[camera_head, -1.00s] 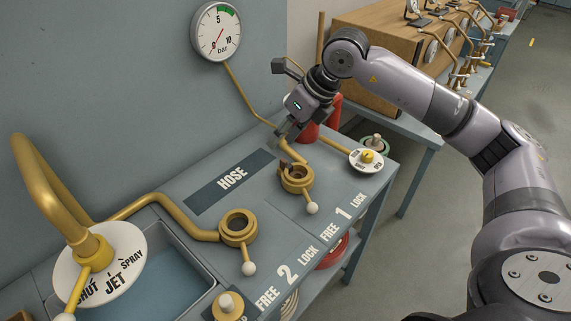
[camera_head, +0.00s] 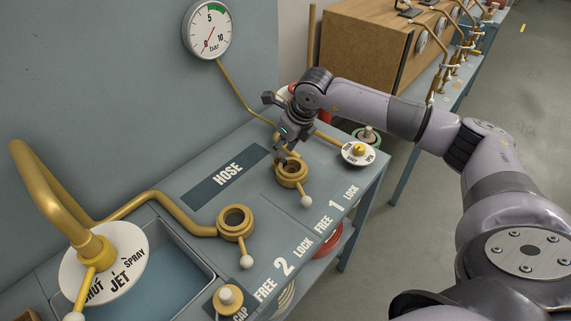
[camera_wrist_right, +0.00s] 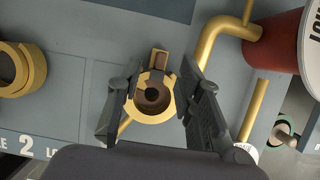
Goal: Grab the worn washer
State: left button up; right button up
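A brown ring, which looks like the worn washer (camera_wrist_right: 164,92), sits in the mouth of the brass coupling (camera_wrist_right: 152,117) at station 1. In the head view this coupling (camera_head: 292,178) stands on the grey bench, and the ring is mostly hidden by my gripper. My right gripper (camera_head: 284,155) is just above the coupling, pointing down. In the wrist view its two dark fingers (camera_wrist_right: 158,78) are apart, one on each side of the coupling mouth, with nothing held. I cannot tell whether they touch the ring. My left gripper is not in view.
A second brass coupling (camera_head: 235,222) stands at station 2, with a white-knobbed lever. A round dial plate (camera_head: 358,153) and a red object (camera_wrist_right: 272,48) are close to the right gripper. A pressure gauge (camera_head: 210,30) hangs on the wall behind.

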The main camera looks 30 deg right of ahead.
jog(key=x, duration=0.2)
jog(key=p+x, duration=0.1)
jog(key=x, duration=0.1)
jog(key=shift+w+a+f+p, duration=0.1)
jog(key=shift+w+f+p, duration=0.2)
jog(key=shift+w, duration=0.15)
jog(key=shift+c, duration=0.5)
jog(key=shift+r, duration=0.1)
grip_shut()
